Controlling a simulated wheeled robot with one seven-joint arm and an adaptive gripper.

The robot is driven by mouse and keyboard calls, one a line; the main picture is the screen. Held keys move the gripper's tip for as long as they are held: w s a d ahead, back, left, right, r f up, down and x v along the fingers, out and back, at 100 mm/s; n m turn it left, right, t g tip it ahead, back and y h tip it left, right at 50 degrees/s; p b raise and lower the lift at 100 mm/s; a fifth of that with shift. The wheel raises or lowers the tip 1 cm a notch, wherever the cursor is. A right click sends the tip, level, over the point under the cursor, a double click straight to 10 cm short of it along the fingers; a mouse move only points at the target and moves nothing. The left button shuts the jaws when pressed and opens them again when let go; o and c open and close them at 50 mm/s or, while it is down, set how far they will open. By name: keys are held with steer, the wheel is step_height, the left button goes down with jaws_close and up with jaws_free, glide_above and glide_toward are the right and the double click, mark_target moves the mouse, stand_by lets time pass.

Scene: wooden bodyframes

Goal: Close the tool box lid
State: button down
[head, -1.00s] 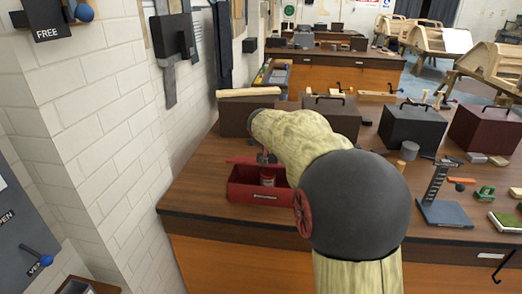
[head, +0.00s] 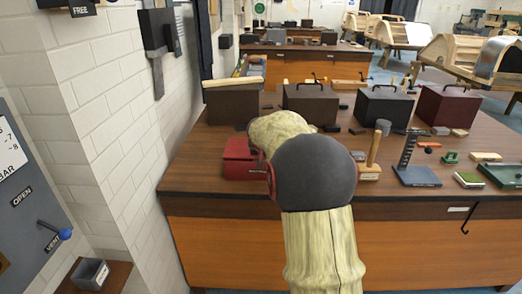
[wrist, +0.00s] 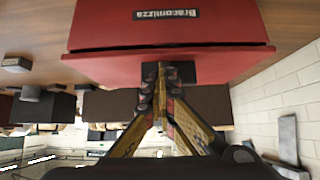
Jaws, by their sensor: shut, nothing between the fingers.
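The red tool box (head: 238,168) stands near the left end of the wooden bench in the head view. Its lid (head: 240,148) lies over the box and no contents show; whether it sits fully flush cannot be told. Part of the box is hidden by my arm. In the wrist view the red tool box (wrist: 170,22) fills the top, with a dark name label and a projecting red edge. My gripper (wrist: 158,75) is shut and empty, its fingertips at that edge; whether they touch cannot be told. The head view hides my gripper behind my arm.
A brown box (head: 232,104) with a wooden strip on it and dark cases (head: 310,104) stand behind. A wooden-handled tool (head: 374,150) and a dark stand (head: 412,160) are to the right. The white brick wall (head: 100,120) is close on the left.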

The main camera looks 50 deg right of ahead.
stand_by(0.4)
step_height(320, 180, up, 5)
steer(key=p, duration=0.3)
steer(key=s+a+f, duration=0.4)
steer(key=s+a, duration=0.2)
steer(key=a, duration=0.1)
steer(key=shift+s+b, duration=0.15)
steer(key=shift+b, duration=0.3)
